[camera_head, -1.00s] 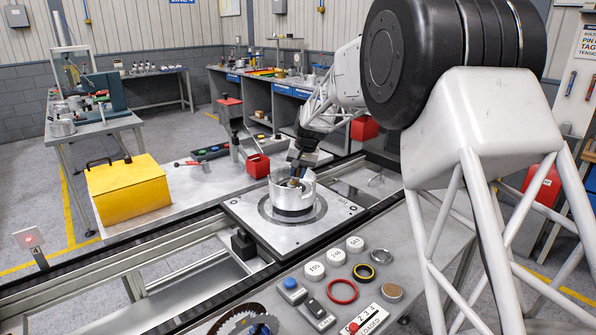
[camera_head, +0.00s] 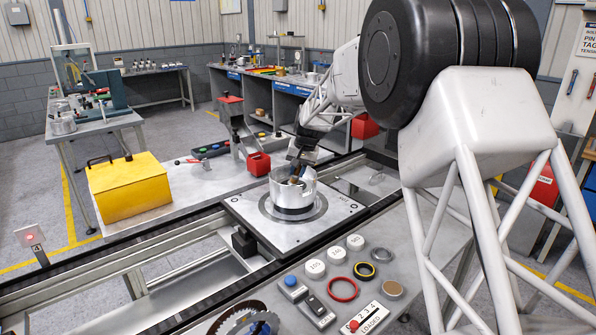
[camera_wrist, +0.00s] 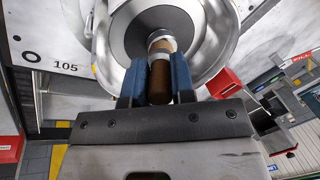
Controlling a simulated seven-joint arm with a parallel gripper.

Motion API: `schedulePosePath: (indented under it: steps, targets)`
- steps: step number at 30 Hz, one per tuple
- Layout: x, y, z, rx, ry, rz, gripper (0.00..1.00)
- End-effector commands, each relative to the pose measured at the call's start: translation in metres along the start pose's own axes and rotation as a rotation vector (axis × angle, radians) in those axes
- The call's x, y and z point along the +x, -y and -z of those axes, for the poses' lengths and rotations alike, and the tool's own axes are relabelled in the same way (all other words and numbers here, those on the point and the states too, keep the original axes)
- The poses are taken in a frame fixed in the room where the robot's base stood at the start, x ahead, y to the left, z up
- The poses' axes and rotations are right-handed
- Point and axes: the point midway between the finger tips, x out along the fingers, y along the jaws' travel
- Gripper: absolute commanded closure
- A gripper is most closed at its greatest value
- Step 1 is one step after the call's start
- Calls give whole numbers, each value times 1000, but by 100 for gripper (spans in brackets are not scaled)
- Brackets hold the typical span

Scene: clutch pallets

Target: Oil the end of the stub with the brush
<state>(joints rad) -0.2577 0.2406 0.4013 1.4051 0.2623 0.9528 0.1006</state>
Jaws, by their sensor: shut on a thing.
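My gripper (camera_wrist: 158,88) is shut on the brush (camera_wrist: 160,80), a brown handle with a pale band and a light end, held between two blue fingers. In the head view my gripper (camera_head: 297,172) reaches down into the open top of the silver drum-shaped housing (camera_head: 309,190). The housing (camera_wrist: 222,50) fills the top of the wrist view, with a dark round centre. The brush end is in front of this centre; I cannot tell whether it touches. The stub is hidden or cannot be told apart behind the brush.
The housing stands on a square metal pallet (camera_head: 247,228) on the conveyor. The near bench holds white round weights (camera_head: 336,256), a red ring (camera_head: 342,289) and a toothed disc (camera_head: 240,324). A yellow box (camera_head: 130,190) and a red-headed stand (camera_head: 232,115) are behind.

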Motion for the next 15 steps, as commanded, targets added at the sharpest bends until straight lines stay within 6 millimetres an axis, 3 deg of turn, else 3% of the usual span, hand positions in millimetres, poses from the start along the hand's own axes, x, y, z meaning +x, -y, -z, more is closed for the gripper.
schedulePosePath:
  steps: [15]
  targets:
    - [3, 3, 4, 0, 0, 0, 100]
